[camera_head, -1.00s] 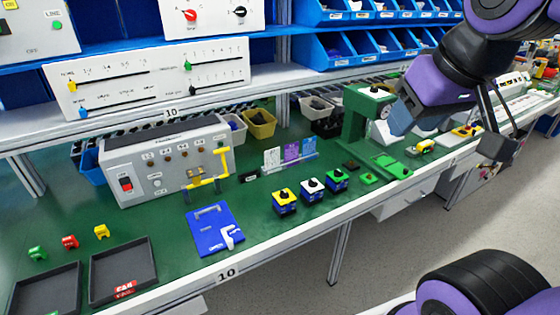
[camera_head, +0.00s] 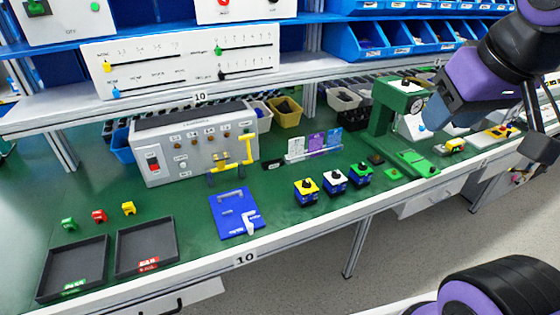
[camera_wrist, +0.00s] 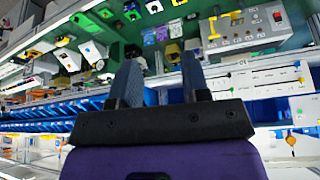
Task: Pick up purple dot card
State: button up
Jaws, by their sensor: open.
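The purple dot card (camera_head: 316,143) stands upright in a clear holder (camera_head: 318,154) on the green bench, between a white card (camera_head: 296,149) on its left and a blue-violet card (camera_head: 334,138) on its right. In the wrist view, small purple cards show near the top middle (camera_wrist: 161,34). My gripper shows in the wrist view (camera_wrist: 160,75) with its two fingers spread apart and nothing between them. In the head view my arm hangs at the upper right, well to the right of the cards. The fingertips are not clear there.
Three rotary switch boxes (camera_head: 333,182) stand in front of the cards. A green press (camera_head: 392,115) stands to their right. A grey control box (camera_head: 195,146) with a yellow lever is on the left. A shelf with blue bins (camera_head: 355,42) hangs behind.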

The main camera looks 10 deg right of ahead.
aim_at(316, 141)
jog(key=i+l+u, duration=0.15)
jog(key=i+l, duration=0.3)
jog(key=i+l+u, duration=0.1)
jog(key=i+l, duration=0.3)
jog(key=l, duration=0.15)
jog(key=i+l+u, duration=0.15)
jog(key=i+l, duration=0.2)
jog(key=l, duration=0.2)
